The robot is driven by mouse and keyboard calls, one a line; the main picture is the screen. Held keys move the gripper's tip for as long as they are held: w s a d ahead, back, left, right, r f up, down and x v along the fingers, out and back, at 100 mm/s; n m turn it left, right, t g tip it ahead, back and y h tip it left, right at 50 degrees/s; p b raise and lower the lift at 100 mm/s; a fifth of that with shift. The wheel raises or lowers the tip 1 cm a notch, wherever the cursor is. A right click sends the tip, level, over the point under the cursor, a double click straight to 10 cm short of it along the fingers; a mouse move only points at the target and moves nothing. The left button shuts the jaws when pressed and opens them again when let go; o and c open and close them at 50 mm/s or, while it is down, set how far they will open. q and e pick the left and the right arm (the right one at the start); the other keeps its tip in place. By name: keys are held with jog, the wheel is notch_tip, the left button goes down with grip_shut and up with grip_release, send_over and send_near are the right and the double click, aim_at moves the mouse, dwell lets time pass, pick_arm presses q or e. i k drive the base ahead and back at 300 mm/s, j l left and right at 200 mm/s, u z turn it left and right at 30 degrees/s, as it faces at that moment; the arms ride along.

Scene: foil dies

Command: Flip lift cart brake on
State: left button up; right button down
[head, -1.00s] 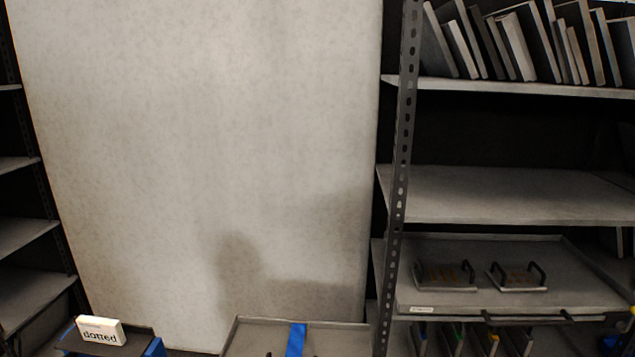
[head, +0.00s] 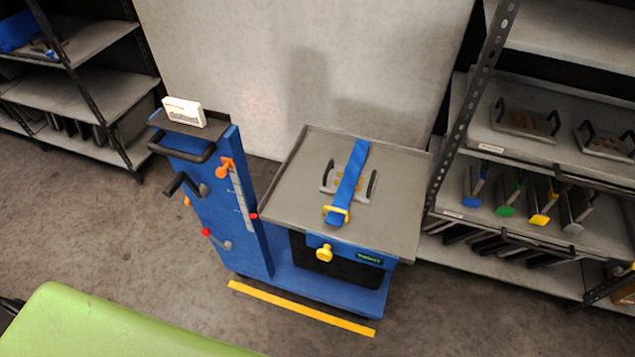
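The blue lift cart (head: 198,205) stands on the floor in the middle of the head view. Its upright blue column carries a black push bar, a black crank handle (head: 186,185), an orange pointer (head: 228,165) and a small lever with a red knob (head: 216,239) low on its face. I cannot tell for certain which part is the brake. The cart's grey tray table (head: 290,190) bears a die plate with black handles (head: 328,177) under a blue strap (head: 350,180). A yellow knob (head: 324,253) sits below the tray's front edge. Neither gripper is in view.
A white box (head: 184,111) stands on top of the column. A yellow floor stripe (head: 300,308) runs before the cart. A shelf rack with dies (head: 525,122) stands close at the right. Bare floor (head: 90,235) lies left of the cart. A green surface (head: 110,325) fills the lower left.

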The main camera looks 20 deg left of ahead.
aim_at(205, 232)
jog(key=k+j+u, duration=0.1)
jog(key=u, duration=1.25)
jog(key=i+j, duration=0.15)
jog(key=j, duration=0.25)
jog(key=i+j+z, duration=0.15)
jog(key=j, duration=0.25)
jog(key=i+j, duration=0.15)
jog(key=j, duration=0.25)
jog(key=i+j+z, duration=0.1)
jog(key=j, duration=0.3)
jog(key=i+j, duration=0.1)
jog(key=j, duration=0.35)
jog(key=i+j+z, duration=0.15)
jog(key=j, duration=0.25)
jog(key=i+j, duration=0.1)
jog(key=j, duration=0.35)
